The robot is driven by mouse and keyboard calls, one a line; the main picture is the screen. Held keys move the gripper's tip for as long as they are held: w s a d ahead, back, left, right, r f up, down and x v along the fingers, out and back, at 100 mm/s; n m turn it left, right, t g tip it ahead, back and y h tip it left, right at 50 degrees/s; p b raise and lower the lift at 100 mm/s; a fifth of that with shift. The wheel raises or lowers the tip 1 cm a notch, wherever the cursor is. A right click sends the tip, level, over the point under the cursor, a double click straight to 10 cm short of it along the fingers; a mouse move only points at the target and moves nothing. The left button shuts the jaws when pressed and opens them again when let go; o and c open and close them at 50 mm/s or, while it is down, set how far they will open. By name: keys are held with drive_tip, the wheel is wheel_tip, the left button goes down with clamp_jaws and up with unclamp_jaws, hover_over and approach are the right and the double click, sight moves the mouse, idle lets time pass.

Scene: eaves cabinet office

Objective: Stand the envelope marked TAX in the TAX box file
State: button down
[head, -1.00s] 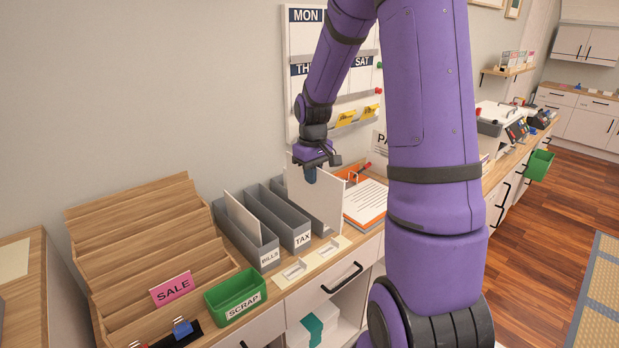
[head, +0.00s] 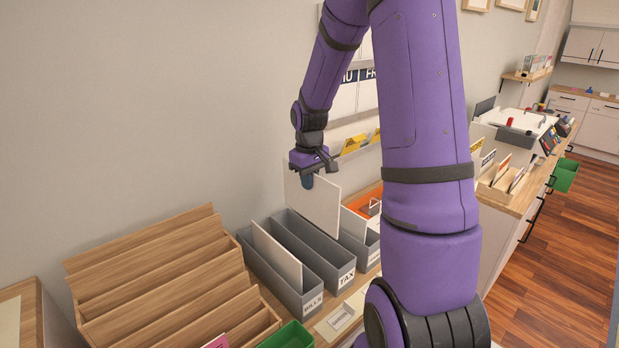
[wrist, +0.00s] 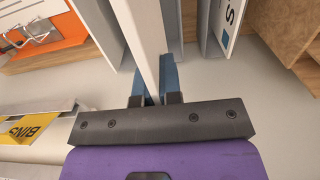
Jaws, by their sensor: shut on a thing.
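My gripper (head: 308,180) is shut on the top edge of a plain white envelope (head: 318,208), which hangs upright below it. In the wrist view my gripper (wrist: 157,88) has its blue fingers on either side of the envelope (wrist: 146,38). No marking shows on its visible face. The grey TAX box file (head: 346,279) stands on the counter, and its open top shows no contents. The envelope hangs above and behind the box files, overlapping the TAX file's right side in the head view. I cannot tell how far its lower edge is from them.
A BILLS box file (head: 312,304) holding a white envelope (head: 277,252) stands left of the TAX file. Another grey box file (head: 362,248) stands to its right, partly behind my arm. A stepped wooden rack (head: 170,275) is at left, a green bin (head: 288,337) in front.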

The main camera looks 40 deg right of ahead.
sight(309, 210)
drive_tip(key=shift+f, duration=7.9)
drive_tip(key=c, duration=0.9)
unclamp_jaws()
drive_tip(key=shift+r, duration=3)
